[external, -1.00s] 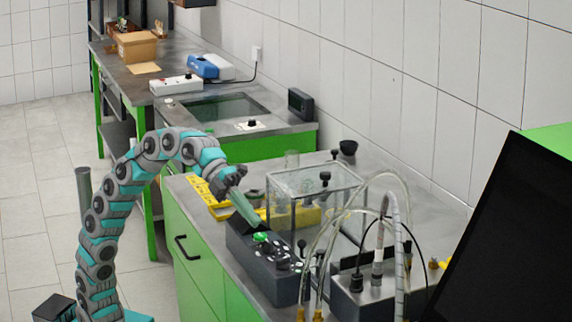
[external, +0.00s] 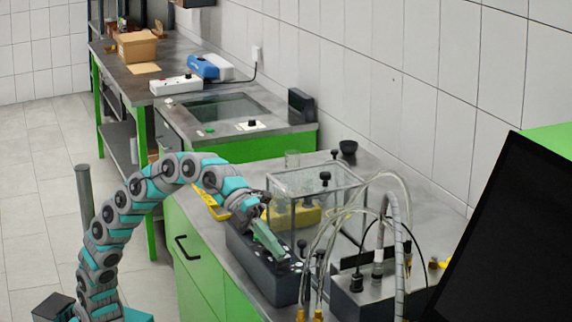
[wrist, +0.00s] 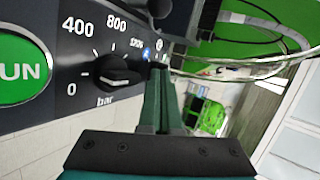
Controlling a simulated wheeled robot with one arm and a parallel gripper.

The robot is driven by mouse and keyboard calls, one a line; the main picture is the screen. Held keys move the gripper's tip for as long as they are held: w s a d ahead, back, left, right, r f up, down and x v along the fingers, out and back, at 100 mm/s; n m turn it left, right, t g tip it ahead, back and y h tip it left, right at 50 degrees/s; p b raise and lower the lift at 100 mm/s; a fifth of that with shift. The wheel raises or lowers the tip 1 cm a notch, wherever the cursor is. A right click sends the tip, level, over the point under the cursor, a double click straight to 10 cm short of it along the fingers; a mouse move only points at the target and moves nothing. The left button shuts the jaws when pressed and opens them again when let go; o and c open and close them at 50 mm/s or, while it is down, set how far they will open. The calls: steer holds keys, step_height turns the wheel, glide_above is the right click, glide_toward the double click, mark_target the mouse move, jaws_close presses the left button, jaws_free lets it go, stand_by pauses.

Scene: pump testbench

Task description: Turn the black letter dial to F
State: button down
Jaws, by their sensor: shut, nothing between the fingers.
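The dark grey control box (external: 262,275) stands on the near bench, with small controls on its sloped top. My gripper (external: 281,254) is over that panel, its green fingers pointing down to the right; they hide part of it. In the wrist view my closed, empty fingers (wrist: 158,72) reach close to the panel, just right of a black pointer knob (wrist: 115,72). That knob has a scale of 0, 400, 800 and more, marked "bar", so it carries numbers. Small blue and white marks (wrist: 148,52) lie beyond it. I cannot make out a lettered dial. Contact cannot be told.
A green button (wrist: 20,68) ending in "UN" is left of the knob. A clear tank (external: 340,190) stands behind the box. Looping hoses (external: 395,230) and a second dark box (external: 360,295) are to the right. A black screen (external: 500,240) fills the right edge.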

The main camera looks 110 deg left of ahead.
mark_target(290, 257)
steer(key=shift+w, duration=0.5)
stand_by(0.4)
steer(key=shift+w+f, duration=0.1)
steer(key=shift+w, duration=0.05)
steer(key=shift+w+a, duration=0.3)
steer(key=shift+w, duration=0.85)
steer(key=shift+w, duration=0.2)
steer(key=shift+s+d+b, duration=0.1)
steer(key=shift+b, duration=0.25)
steer(key=shift+s+d+b, duration=0.35)
steer(key=shift+s+d, duration=0.05)
steer(key=shift+d, duration=0.1)
steer(key=shift+s, duration=0.1)
